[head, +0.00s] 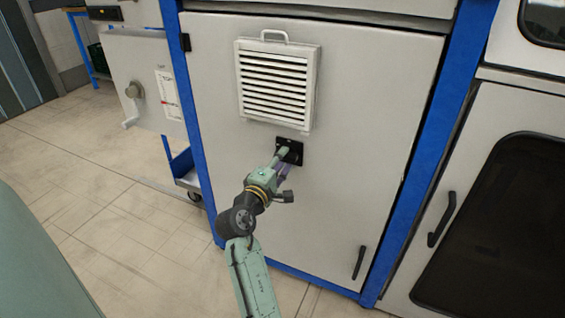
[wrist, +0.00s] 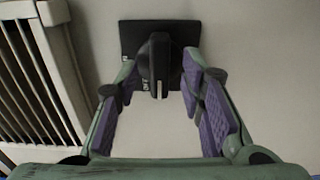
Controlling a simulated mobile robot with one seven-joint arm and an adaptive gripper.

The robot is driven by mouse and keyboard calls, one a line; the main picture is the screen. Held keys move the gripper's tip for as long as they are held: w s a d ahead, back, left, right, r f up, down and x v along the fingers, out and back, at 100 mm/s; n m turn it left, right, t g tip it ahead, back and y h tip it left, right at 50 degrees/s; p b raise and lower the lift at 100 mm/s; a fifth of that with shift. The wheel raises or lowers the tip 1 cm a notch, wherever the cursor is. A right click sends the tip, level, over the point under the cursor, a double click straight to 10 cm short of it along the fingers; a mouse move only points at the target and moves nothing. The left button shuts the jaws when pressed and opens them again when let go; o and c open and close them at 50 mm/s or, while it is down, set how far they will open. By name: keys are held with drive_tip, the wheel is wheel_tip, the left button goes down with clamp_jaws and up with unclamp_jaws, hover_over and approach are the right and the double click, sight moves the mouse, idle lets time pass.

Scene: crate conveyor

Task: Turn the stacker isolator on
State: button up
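The stacker isolator is a black rotary knob (wrist: 158,62) on a square black plate (wrist: 128,38), set in a light grey cabinet door. In the head view the plate (head: 296,146) sits just below a louvred vent, and my gripper hides most of the knob. My gripper (wrist: 160,72) is open, with its purple-padded fingers on either side of the knob. The fingertips are close to the plate. A narrow gap seems to show beside the knob, so I cannot tell whether either finger touches it. The knob's grip ridge looks upright in the wrist view.
The white louvred vent (head: 277,84) stands out from the door (head: 360,130) above the plate; it also shows at the left of the wrist view (wrist: 40,70). Blue posts (head: 430,150) frame the door. A black handle (head: 359,262) is at its lower right. Tiled floor (head: 90,170) is clear at left.

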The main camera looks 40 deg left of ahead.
drive_tip(key=shift+w, duration=0.3)
drive_tip(key=shift+c, duration=0.5)
clamp_jaws()
